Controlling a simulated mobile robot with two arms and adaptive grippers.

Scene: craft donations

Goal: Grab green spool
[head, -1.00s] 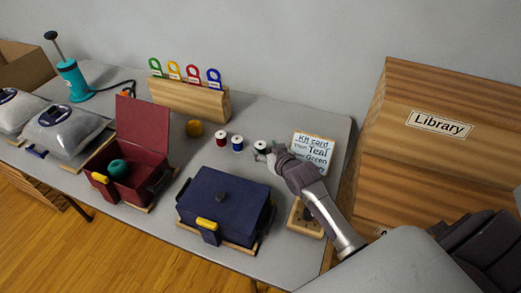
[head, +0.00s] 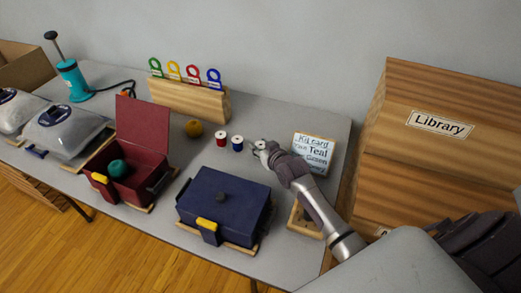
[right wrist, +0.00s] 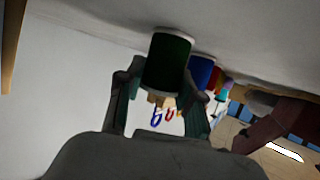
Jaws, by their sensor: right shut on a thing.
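The green spool (right wrist: 168,62) shows large in the right wrist view, dark green with pale rims, between the two fingers of my right gripper (right wrist: 160,90). In the head view my right gripper (head: 262,150) is at the spool's place on the table and covers most of it. The right gripper is shut on the green spool. I cannot tell whether the spool still touches the table. A blue spool (head: 237,144) and a red spool (head: 221,139) stand just to the left of the gripper. My left gripper is not in view.
A sign card (head: 313,150) stands close to the right of my gripper. A closed navy box (head: 225,198) and an open dark red box (head: 143,125) are at the front.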

